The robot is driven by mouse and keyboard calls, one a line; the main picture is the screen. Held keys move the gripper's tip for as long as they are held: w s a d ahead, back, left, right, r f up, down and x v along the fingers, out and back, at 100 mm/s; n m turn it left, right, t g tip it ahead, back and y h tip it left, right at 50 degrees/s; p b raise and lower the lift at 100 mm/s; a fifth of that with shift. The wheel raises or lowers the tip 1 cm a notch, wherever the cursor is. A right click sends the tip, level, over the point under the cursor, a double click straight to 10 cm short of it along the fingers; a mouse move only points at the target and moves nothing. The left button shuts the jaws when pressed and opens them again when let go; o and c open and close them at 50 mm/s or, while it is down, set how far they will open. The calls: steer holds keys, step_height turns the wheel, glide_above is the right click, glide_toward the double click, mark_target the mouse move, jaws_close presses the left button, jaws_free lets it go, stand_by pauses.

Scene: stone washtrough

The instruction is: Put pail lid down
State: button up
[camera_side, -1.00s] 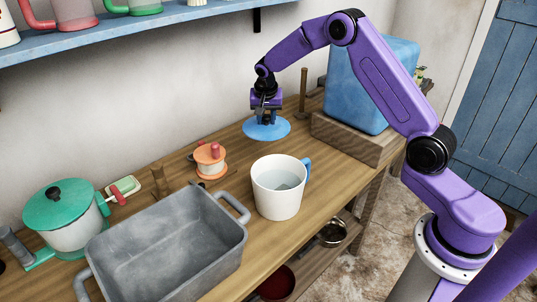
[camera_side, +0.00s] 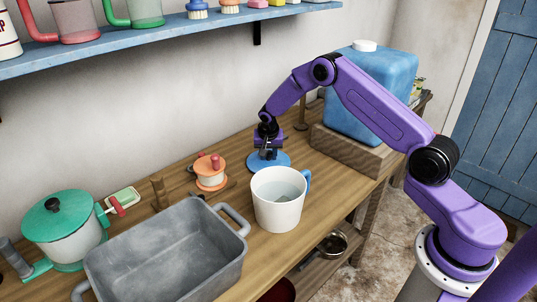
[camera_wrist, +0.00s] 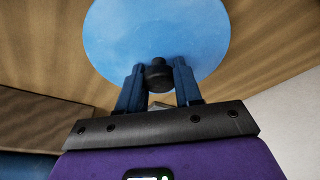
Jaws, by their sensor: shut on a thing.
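The pail lid (camera_side: 282,161) is a flat blue disc with a dark knob (camera_wrist: 158,76). It is at or just above the wooden bench top, behind the white pail; I cannot tell whether it touches the wood. My gripper (camera_side: 267,152) is above the lid, shut on its knob. In the wrist view the two blue fingers of my gripper (camera_wrist: 159,80) stand on either side of the knob, with the blue lid (camera_wrist: 160,30) beyond. The white pail (camera_side: 277,205) with a blue handle stands upright and uncovered, with water or a pale surface inside.
A grey trough (camera_side: 165,250) stands at front left. An orange-lidded pot (camera_side: 210,172) is left of the lid, and a green-lidded pot (camera_side: 65,235) is at far left. A blue tank (camera_side: 370,90) on a wooden block (camera_side: 345,150) stands to the right.

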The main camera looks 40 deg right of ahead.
steer(key=shift+f, duration=0.35)
steer(key=o, duration=1)
steer(key=shift+o, duration=0.2)
steer(key=shift+r, duration=0.15)
steer(key=v, duration=1.2)
